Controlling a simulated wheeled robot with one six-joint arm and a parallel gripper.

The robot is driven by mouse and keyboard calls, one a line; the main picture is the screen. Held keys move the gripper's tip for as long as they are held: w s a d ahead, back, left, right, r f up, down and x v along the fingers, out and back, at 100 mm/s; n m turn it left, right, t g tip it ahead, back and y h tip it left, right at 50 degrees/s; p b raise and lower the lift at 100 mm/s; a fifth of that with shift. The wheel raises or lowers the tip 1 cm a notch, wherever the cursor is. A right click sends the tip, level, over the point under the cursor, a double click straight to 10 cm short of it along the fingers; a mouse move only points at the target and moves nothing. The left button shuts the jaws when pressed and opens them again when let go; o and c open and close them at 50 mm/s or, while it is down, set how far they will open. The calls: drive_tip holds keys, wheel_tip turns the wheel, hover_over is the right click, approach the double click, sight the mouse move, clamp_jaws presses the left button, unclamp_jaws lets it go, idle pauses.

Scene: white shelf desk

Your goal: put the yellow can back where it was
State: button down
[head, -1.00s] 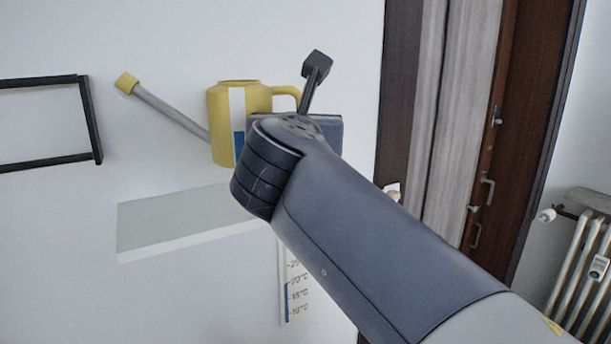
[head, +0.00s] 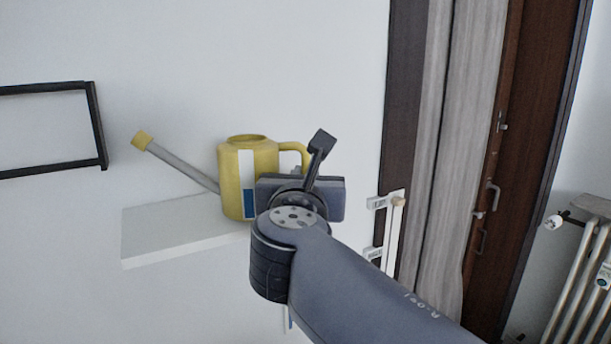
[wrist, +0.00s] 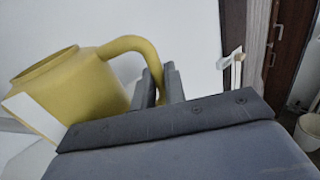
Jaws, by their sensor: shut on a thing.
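The yellow can (head: 232,175) is a watering can with a long grey spout that ends in a yellow tip at upper left. It is upright at the white wall shelf (head: 165,232). Its base is at the shelf's top face; I cannot tell if it touches. My gripper (wrist: 160,88) is shut on the can's handle, on the can's right side. In the wrist view, the can's body (wrist: 75,90) stands left of the fingers. In the head view, my wrist hides the fingers and the lower right of the can.
A black frame (head: 98,125) hangs on the wall at left. A brown door (head: 530,100) and a grey curtain (head: 450,160) stand at right, with a radiator (head: 580,275) beyond. The shelf's left part is bare.

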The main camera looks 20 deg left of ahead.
drive_tip(key=c, duration=1.5)
unclamp_jaws()
drive_tip(key=shift+o, duration=0.2)
drive_tip(key=shift+r, duration=0.15)
drive_tip(key=shift+s, duration=0.3)
drive_tip(key=b+v, duration=0.3)
drive_tip(key=v, duration=0.8)
drive_tip(key=shift+s, duration=0.2)
drive_tip(key=shift+d, duration=0.15)
